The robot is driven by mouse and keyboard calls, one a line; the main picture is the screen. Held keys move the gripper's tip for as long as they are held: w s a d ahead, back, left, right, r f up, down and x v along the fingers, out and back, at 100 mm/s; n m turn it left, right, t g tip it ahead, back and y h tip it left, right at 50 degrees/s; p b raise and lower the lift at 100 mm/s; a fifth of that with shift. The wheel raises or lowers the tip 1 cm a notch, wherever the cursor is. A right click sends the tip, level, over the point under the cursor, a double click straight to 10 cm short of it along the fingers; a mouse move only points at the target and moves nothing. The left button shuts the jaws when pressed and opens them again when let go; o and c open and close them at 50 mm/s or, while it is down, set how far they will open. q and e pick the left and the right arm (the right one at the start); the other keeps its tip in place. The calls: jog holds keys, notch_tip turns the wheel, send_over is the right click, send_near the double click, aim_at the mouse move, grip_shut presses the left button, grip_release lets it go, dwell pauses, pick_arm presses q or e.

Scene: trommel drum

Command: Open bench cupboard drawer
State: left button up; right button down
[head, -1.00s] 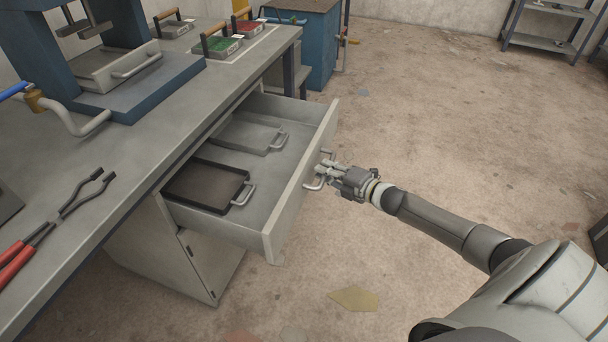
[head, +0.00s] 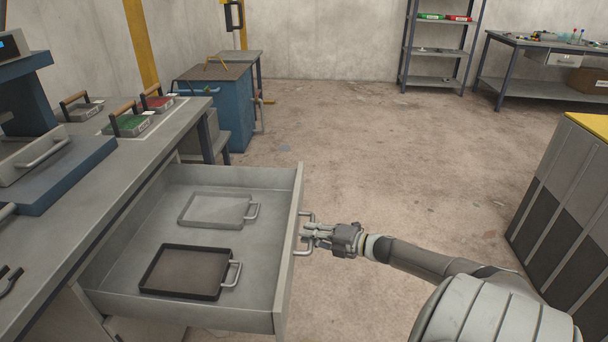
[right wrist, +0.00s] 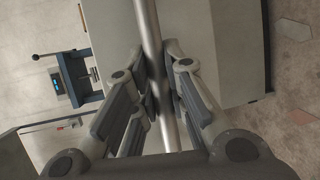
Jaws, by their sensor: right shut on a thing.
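The bench cupboard drawer (head: 286,262) is pulled far out from under the grey bench (head: 112,190). Inside it lie a dark tray (head: 186,271) and a lighter grey tray (head: 215,210), each with a small handle. My right gripper (head: 312,235) is at the drawer's front, shut on the drawer handle (head: 303,252). In the right wrist view the handle bar (right wrist: 152,40) runs between the two fingers (right wrist: 160,95). My left gripper is not in view.
On the bench top are a blue press (head: 40,150) and small boxes with green (head: 129,122) and red contents. A blue cabinet (head: 222,105) stands beyond the bench. A yellow-topped grey cabinet (head: 565,190) stands at right. The floor between is clear.

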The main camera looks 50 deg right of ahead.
dwell(0.3)
jog(key=c, duration=1.5)
grip_release()
jog(key=shift+o, duration=0.2)
jog(key=v, duration=1.2)
